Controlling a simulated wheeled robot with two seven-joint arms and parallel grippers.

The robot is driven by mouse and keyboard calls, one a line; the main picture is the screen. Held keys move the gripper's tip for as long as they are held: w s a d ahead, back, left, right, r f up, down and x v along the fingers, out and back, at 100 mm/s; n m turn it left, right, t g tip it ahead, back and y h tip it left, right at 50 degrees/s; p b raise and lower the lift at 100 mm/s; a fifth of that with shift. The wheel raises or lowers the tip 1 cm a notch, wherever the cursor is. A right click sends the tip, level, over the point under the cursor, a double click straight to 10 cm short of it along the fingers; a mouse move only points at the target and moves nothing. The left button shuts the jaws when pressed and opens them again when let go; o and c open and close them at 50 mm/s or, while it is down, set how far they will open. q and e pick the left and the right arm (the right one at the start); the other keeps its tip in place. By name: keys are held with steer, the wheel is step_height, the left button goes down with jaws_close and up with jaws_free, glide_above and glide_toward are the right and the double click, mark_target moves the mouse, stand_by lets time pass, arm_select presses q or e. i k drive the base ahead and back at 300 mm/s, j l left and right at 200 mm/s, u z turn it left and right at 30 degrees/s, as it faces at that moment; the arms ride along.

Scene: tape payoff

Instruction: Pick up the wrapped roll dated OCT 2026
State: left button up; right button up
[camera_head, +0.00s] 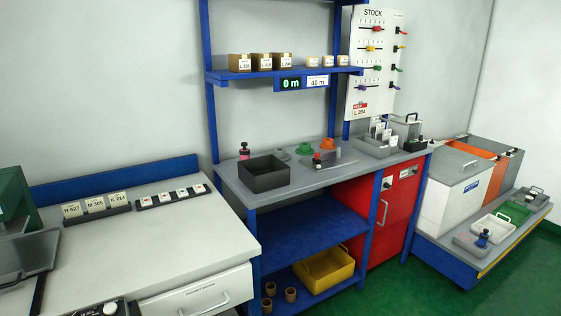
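No wrapped roll with a readable OCT 2026 date shows in the head view. Several small brown cylinders (291,294), possibly rolls, stand on the bottom blue shelf under the bench; I see no readable date on them. Small brown packages with white labels (262,62) stand on the upper blue shelf, with smaller ones (328,61) to their right; their print is too small to read surely. Neither of my grippers is in view.
A dark open bin (264,173) and green and orange pieces stand on the grey bench (310,186). A yellow bin (324,270) sits below, beside a red cabinet (385,215). The white counter (165,240) has clear room. A low blue platform (470,262) stands right.

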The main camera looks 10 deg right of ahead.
mark_target(311, 61)
steer(key=i+l+z, duration=0.1)
steer(key=i+z, duration=0.55)
steer(key=i, duration=0.15)
steer(key=i+l+u, duration=0.2)
steer(key=i+l, duration=0.55)
steer(key=i+l+u, duration=0.25)
steer(key=l, duration=0.2)
steer(key=l+u, duration=0.3)
steer(key=l, duration=0.2)
steer(key=i+l+u, duration=0.25)
steer(key=l, duration=0.3)
steer(key=l+u, duration=0.3)
steer(key=l, duration=0.2)
steer(key=l+u, duration=0.1)
steer(key=l, duration=0.25)
steer(key=k+l+u, duration=0.1)
steer(key=l, duration=0.25)
